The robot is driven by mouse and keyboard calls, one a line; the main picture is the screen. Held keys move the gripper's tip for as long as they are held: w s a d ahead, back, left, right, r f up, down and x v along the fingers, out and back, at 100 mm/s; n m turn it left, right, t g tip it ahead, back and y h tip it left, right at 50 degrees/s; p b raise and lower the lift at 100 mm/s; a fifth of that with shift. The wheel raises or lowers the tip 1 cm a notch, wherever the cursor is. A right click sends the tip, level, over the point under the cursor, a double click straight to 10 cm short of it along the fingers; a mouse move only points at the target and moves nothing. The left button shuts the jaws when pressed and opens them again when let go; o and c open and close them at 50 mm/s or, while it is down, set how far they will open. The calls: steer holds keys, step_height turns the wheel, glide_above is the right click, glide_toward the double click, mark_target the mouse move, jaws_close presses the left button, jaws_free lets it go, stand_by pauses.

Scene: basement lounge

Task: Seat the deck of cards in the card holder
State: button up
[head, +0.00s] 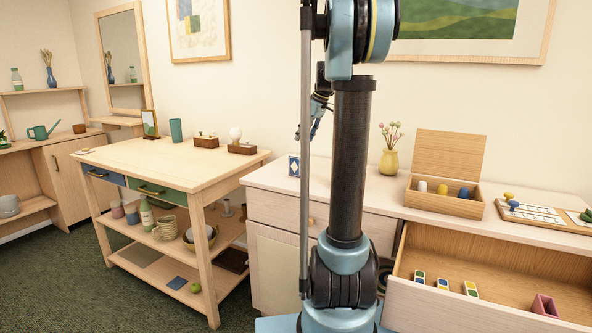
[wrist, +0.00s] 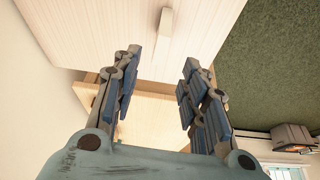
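A small blue block with a white diamond (head: 294,166), which looks like the deck of cards, stands upright on the left part of the pale cabinet top. A mauve open-topped piece (head: 545,305), perhaps the card holder, sits at the right in the open drawer; I cannot tell for certain. My gripper (head: 304,133) is above the cabinet, higher than the blue block and apart from it, partly hidden by my arm. In the wrist view my gripper (wrist: 158,95) has its fingers spread with nothing between them. Neither the block nor the mauve piece is recognisable in that view.
The open drawer (head: 460,262) juts out at right, holding several small coloured blocks. A wooden workbench (head: 165,160) stands left.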

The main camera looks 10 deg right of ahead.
mark_target(295, 156)
steer(key=x, duration=1.1)
steer(key=shift+w+a+r, duration=0.1)
steer(key=shift+a, duration=0.1)
jaws_close()
